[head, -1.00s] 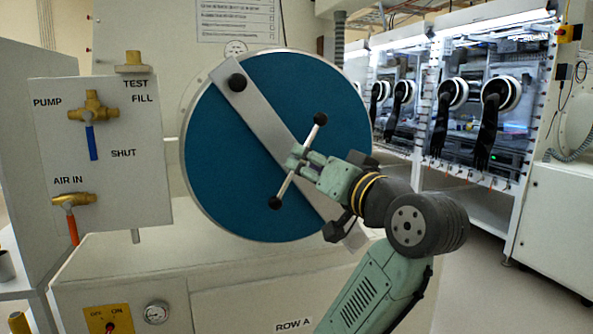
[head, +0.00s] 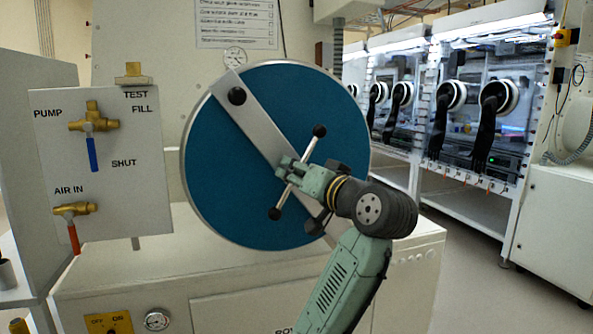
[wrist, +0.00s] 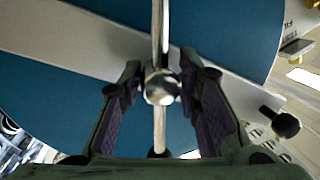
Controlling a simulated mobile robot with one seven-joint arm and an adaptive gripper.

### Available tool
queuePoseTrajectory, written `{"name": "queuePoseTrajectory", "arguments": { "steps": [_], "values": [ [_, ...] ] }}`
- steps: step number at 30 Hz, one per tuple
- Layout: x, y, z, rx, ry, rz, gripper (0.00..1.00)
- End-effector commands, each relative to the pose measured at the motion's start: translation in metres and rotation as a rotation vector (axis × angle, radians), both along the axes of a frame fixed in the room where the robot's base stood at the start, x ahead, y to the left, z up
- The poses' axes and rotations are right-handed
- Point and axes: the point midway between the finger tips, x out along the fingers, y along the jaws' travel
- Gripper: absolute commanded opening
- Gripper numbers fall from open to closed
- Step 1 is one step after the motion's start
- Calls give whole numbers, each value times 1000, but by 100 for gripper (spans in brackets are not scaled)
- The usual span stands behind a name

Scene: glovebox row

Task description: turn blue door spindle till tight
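The blue round door (head: 220,150) has a light grey strap (head: 262,128) running diagonally across it. The spindle's silver T-bar (head: 309,150), with black ball ends, leans up and to the right over the strap. My gripper (head: 290,168) is at the middle of the bar. In the wrist view the spindle's round silver hub (wrist: 162,88) lies between the two fingertips (wrist: 160,72), with the bar running lengthwise between the fingers. The fingers are close to the hub on both sides. I cannot tell whether they touch it.
A white bench top (head: 130,270) lies below. Glovebox windows with black gloves (head: 490,130) stand at the right.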

Motion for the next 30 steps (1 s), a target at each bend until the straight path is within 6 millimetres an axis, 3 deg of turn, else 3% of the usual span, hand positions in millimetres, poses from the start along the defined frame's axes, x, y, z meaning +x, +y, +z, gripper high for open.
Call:
{"name": "queuePoseTrajectory", "arguments": {
  "steps": [8,21,30],
  "values": [
    [1,1,0,0,0,0,29],
    [1,1,0,0,0,0,0],
    [1,1,0,-1,-1,0,0]
  ]
}}
